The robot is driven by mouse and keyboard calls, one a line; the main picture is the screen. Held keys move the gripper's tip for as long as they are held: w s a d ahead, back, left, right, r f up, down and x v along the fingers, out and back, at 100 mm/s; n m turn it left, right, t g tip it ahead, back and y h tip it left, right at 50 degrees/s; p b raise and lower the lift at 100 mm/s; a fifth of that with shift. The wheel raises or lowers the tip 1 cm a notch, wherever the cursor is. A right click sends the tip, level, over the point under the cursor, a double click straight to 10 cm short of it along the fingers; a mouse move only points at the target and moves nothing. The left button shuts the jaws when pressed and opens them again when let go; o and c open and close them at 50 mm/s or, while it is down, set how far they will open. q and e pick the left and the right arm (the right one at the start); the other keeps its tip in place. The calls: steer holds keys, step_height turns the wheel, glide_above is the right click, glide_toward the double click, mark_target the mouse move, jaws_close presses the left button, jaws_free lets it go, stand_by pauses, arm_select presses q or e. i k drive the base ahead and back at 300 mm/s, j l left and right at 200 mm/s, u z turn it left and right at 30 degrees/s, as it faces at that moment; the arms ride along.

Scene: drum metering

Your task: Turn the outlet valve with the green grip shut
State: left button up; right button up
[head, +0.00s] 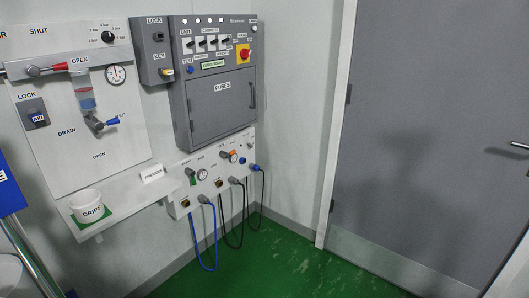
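Neither of my grippers is in view.
The left board carries a red-grip lever (60,69) and a blue-grip lever (112,121). A white cup (86,204) stands on a shelf below. Blue and black cables (215,250) hang from the low panel. A grey door (420,130) is at right; the green floor before it is clear.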

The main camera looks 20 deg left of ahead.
mark_target(187, 170)
steer(key=i+l+u, duration=0.2)
steer(key=i, duration=0.35)
steer(key=i+l+u, duration=0.2)
steer(key=i, duration=0.4)
steer(key=j, duration=0.1)
